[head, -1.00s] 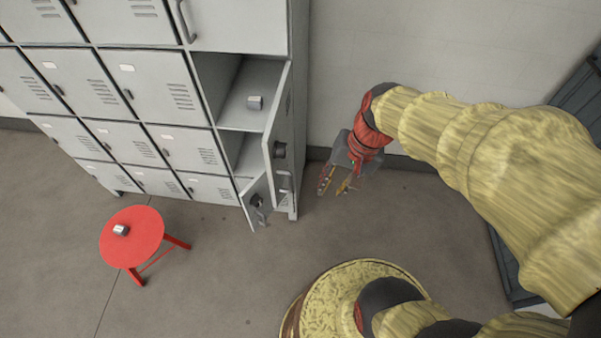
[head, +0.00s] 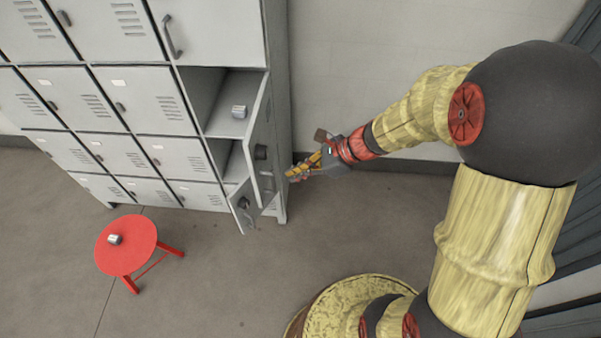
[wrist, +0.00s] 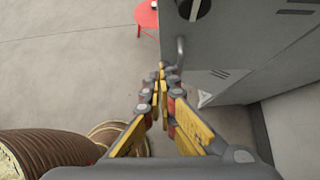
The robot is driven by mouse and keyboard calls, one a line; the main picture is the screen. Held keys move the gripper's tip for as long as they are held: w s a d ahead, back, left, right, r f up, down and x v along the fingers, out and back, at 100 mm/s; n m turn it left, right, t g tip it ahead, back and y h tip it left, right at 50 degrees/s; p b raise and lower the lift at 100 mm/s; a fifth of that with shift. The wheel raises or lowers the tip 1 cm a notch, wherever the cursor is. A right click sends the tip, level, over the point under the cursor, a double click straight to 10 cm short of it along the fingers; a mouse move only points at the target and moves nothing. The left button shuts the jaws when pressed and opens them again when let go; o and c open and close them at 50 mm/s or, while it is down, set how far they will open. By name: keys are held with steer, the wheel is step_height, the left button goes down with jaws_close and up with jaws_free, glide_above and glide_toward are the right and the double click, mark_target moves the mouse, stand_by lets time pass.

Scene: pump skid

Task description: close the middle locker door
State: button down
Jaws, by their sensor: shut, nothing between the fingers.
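The grey locker bank (head: 165,95) stands at the left in the head view. In its right column an upper door (head: 262,125) with a round black knob stands swung out, its compartment showing. A smaller door (head: 243,205) below it also stands open. I cannot tell for sure which of them is the middle one. My gripper (head: 292,173) is shut and empty, just right of the open doors and pointing left at them. In the wrist view the fingertips (wrist: 162,78) are together beside a grey locker panel (wrist: 235,50); contact cannot be told.
A plain wall is behind my arm. The floor between stool and my base is clear.

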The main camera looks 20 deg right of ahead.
mark_target(258, 186)
steer(key=w+a+f, duration=0.1)
steer(key=a, duration=0.1)
steer(key=w+a+f+b, duration=0.1)
steer(key=a, duration=0.2)
steer(key=w+a+f, duration=0.1)
steer(key=a+f, duration=0.1)
steer(key=shift+a, duration=0.25)
steer(key=shift+a+b, duration=0.1)
steer(key=shift+b, duration=0.2)
